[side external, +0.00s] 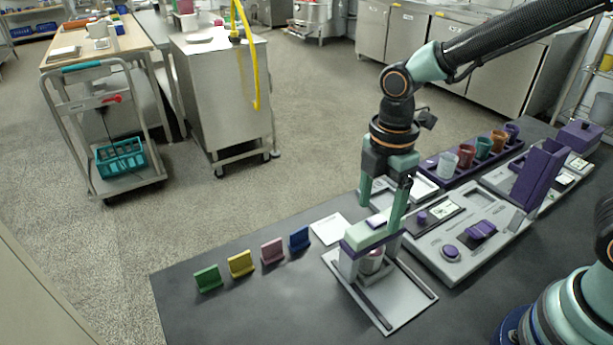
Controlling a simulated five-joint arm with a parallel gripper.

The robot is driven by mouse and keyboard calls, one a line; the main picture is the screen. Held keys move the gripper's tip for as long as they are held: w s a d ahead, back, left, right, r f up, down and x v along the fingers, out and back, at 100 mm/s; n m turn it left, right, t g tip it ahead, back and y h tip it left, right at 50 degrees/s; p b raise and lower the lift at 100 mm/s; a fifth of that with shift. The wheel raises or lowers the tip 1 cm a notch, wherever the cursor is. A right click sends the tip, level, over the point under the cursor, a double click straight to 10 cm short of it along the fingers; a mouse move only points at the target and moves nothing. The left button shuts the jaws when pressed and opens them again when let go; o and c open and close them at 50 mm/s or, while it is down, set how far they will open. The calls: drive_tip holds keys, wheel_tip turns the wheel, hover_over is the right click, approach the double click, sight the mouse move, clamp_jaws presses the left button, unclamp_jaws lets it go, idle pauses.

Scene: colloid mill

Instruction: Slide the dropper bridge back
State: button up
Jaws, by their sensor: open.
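The dropper bridge (368,235) is a small arch with a pale green and purple top bar. It stands at the far part of a light grey plate (405,288) with two dark rails. A small pinkish-grey round piece (372,260) shows under the bridge. My gripper (381,212) points down and is open, its pale green fingers apart at the bridge's top bar. The nearer finger overlaps the bar's right end in the picture; I cannot tell whether it touches. The farther finger is behind the bar.
Green (208,279), yellow (241,263), pink (272,251) and blue (299,239) stands line the dark table's left side. A grey panel with purple controls (450,262) lies right of the plate. A purple tray of cups (440,168) is behind. The plate's near part is clear.

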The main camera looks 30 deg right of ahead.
sight(372, 244)
drive_tip(key=shift+f, duration=1.45)
clamp_jaws()
drive_tip(key=shift+r, duration=0.1)
